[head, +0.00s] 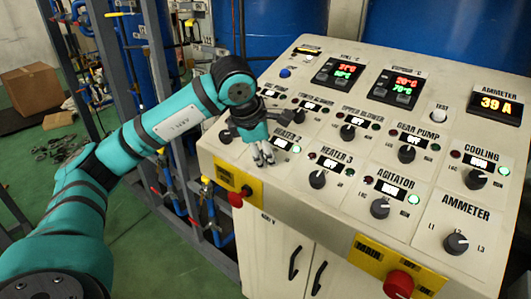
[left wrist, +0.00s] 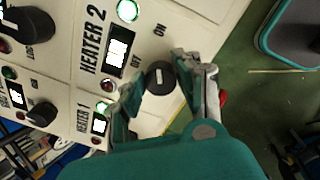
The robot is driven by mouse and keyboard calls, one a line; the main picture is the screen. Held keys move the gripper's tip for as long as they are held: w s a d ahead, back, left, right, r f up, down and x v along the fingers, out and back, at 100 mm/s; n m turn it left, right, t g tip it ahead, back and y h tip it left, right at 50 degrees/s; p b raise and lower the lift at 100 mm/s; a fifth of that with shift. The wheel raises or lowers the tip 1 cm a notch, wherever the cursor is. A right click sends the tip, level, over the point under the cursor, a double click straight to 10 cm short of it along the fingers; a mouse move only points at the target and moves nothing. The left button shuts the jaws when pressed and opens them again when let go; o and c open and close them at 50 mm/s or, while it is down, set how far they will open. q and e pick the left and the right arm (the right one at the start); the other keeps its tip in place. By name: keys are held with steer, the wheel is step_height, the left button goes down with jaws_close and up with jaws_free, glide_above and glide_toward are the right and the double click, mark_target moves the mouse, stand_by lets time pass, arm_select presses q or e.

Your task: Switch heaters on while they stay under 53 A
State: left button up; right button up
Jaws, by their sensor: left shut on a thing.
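The HEATER 2 knob (left wrist: 160,77) sits between the two fingers of my left gripper (left wrist: 162,88), which is shut on it. In the head view, my left gripper (head: 264,158) hides this knob. The HEATER 2 green lamp (left wrist: 127,10) is lit; it also glows in the head view (head: 296,149). The HEATER 3 knob (head: 317,179) stands free to the right, by its small display (head: 329,163). The HEATER 1 display (left wrist: 99,124) shows in the left wrist view. The ammeter display (head: 496,103) reads 39 A. My right gripper is not in view.
The sloped panel also carries the AGITATOR knob (head: 380,208), GEAR PUMP knob (head: 406,153), COOLING knob (head: 475,179) and ammeter selector (head: 456,243). Red emergency buttons (head: 398,284) stick out on the front edge. A cardboard box (head: 32,90) lies on the floor at left.

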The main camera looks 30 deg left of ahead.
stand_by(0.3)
arm_select(q)
steer(key=o, duration=1.1)
steer(key=shift+o, duration=0.2)
steer(key=shift+r, duration=0.15)
steer(key=v, duration=1.1)
steer(key=shift+s+r, duration=0.2)
steer(key=shift+r, duration=0.15)
steer(key=shift+d, duration=0.1)
